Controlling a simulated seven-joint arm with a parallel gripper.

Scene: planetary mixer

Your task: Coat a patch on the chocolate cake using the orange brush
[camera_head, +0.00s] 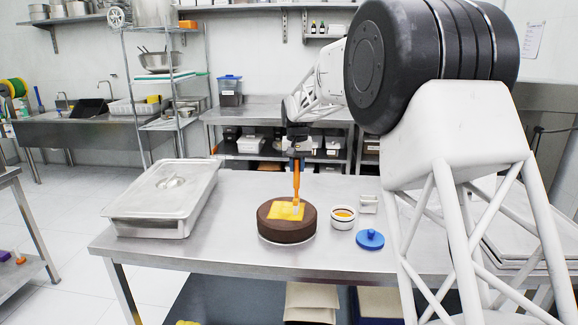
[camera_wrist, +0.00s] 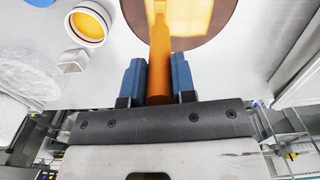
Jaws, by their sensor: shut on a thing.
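The chocolate cake (camera_head: 270,229) is a round brown cake on the steel table, with a yellow-orange patch (camera_head: 283,210) on its top. My gripper (camera_head: 297,156) is above the cake and shut on the handle of the orange brush (camera_head: 296,180), which points down. The brush's lower end is at the right part of the patch; I cannot tell whether the bristles touch it. In the wrist view the blue fingers (camera_wrist: 158,82) hold the orange handle (camera_wrist: 160,50), and part of the cake (camera_wrist: 205,18) shows beyond. A white cup (camera_head: 343,219) with orange contents stands right of the cake.
A blue lid (camera_head: 370,239) lies right of the cup, and a small metal holder (camera_head: 369,204) stands behind it. A large lidded steel pan (camera_head: 165,196) takes up the table's left side. The table between pan and cake is clear.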

